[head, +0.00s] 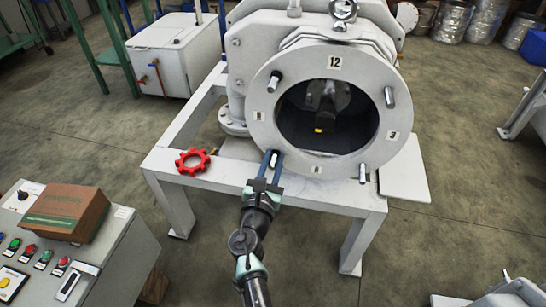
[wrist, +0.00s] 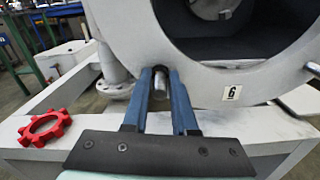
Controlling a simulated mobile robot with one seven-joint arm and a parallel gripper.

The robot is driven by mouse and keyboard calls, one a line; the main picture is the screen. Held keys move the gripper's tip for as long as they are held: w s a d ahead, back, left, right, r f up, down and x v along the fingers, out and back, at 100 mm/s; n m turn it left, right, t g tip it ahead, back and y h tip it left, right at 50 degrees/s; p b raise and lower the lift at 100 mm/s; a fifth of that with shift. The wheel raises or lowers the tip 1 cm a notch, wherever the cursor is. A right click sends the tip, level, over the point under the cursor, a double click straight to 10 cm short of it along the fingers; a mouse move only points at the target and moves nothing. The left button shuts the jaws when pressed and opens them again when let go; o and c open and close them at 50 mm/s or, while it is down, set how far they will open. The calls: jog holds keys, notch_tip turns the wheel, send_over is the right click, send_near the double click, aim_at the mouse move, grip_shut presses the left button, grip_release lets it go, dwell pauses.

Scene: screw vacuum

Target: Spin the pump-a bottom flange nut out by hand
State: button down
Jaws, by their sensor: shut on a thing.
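The white pump's round flange (head: 262,122) faces me, its large bore open and number plates round the ring. Metal studs stick out of it at the upper left (head: 275,80), right (head: 389,97) and lower right (head: 363,172). My gripper (head: 271,163) is at the lower-left fastener, left of the bottom plate. In the wrist view its blue fingers (wrist: 160,85) close on both sides of a short metal cylinder, the flange nut (wrist: 160,86). The fingers hide its sides, and I cannot tell how far it is turned. The plate marked 6 (wrist: 232,92) is just right.
A red gear-shaped ring (head: 192,160) lies on the white frame (head: 160,158) left of my gripper. A control panel (head: 120,245) with a cardboard box (head: 66,212) stands at the lower left. Open floor (head: 450,225) lies to the right.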

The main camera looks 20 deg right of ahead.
jog(key=shift+w+d+r+n, duration=0.1)
jog(key=shift+r+n, duration=0.2)
jog(key=shift+n, duration=0.4)
jog(key=shift+p, duration=0.3)
jog(key=c, duration=0.8)
grip_release()
jog(key=shift+o, duration=0.6)
jog(key=shift+f, duration=0.2)
jog(key=p+v, duration=0.4)
jog(key=v, duration=0.9)
